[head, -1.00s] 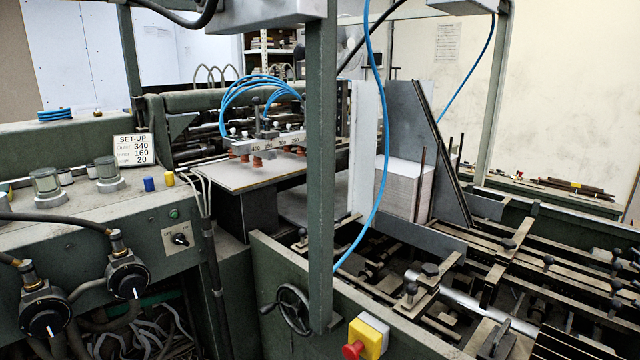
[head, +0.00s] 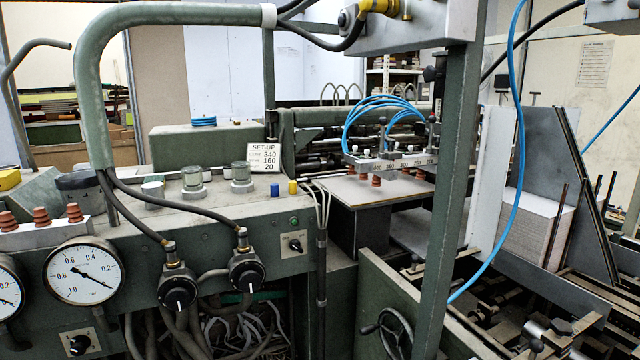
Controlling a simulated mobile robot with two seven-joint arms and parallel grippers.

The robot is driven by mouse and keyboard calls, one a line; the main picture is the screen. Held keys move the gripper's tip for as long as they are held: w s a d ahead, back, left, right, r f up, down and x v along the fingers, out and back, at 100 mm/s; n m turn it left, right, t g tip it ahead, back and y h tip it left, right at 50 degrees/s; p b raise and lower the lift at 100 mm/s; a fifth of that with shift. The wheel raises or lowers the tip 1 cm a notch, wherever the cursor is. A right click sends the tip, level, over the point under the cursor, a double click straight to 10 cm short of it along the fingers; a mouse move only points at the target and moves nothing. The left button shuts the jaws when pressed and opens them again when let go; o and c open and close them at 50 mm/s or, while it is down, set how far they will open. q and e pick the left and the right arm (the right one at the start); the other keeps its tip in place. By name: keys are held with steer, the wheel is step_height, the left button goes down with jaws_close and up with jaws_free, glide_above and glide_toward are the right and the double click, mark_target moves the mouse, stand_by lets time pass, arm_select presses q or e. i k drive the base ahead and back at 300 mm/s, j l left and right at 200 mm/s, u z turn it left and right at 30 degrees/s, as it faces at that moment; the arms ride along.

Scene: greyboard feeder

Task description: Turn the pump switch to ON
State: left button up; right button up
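Two small black rotary switches on pale plates show on the front of the green machine. The other switch (head: 79,345) is at the lower left, below a round pressure gauge (head: 84,272). The plate lettering is too small to read, so I cannot tell which is the pump switch or what position is marked ON. Neither of my grippers is in view.
Two black dials (head: 178,292) with hoses project from the front between the switches. A second gauge (head: 8,300) is cut off at the left edge. A green upright post (head: 452,200) and a handwheel (head: 395,333) stand at the right. A set-up card (head: 264,157) stands on the console.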

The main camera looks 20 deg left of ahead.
mark_target(295, 245)
steer(key=u, duration=1.25)
steer(key=i+j, duration=0.4)
steer(key=j, duration=0.2)
steer(key=z, duration=1.85)
